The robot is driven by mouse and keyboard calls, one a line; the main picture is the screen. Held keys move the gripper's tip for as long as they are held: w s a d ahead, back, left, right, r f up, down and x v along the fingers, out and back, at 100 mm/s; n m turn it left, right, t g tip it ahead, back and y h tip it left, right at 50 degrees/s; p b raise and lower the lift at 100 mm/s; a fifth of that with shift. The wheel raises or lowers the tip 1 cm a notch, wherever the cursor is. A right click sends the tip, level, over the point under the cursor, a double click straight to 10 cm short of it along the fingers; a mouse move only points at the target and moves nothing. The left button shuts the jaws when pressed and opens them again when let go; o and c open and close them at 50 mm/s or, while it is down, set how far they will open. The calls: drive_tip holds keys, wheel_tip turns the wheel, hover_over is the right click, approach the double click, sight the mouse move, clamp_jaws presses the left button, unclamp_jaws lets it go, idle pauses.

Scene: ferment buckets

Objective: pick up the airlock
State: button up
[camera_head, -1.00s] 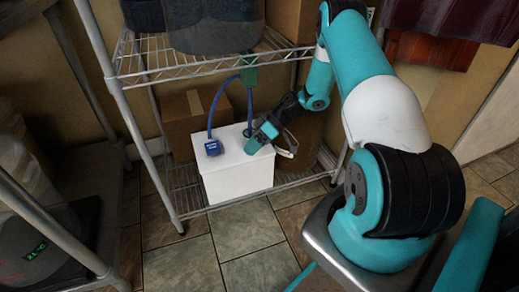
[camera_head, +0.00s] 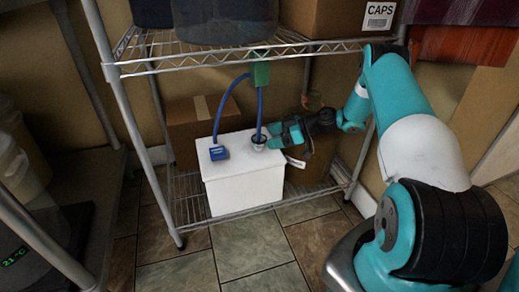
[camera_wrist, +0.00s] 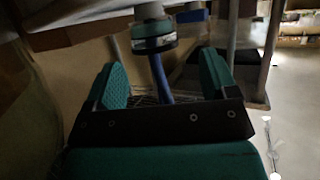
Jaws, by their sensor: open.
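A small grey-rimmed cup-like piece (camera_head: 258,141), which looks like the airlock, stands upright at the right end of the white box's lid (camera_head: 240,150). In the wrist view the open fingers (camera_wrist: 163,82) stand either side of a blue stalk (camera_wrist: 161,76); a white and teal round piece (camera_wrist: 153,32) lies beyond the tips. I cannot tell whether they touch.
The box stands on the lower shelf of a wire rack, with the upper wire shelf (camera_head: 205,62) close above. A cardboard box (camera_head: 190,118) is behind it. A rack post (camera_head: 125,120) stands at left. Tiled floor (camera_head: 180,268) lies in front.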

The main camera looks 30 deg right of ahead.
sight(259, 140)
drive_tip(key=b+x, duration=0.1)
drive_tip(key=x, duration=0.1)
drive_tip(key=b+x, duration=0.1)
drive_tip(key=x, duration=0.1)
drive_tip(key=b+x, duration=0.1)
drive_tip(key=shift+w+f, duration=0.25)
drive_tip(key=shift+w, duration=0.25)
drive_tip(key=c, duration=1)
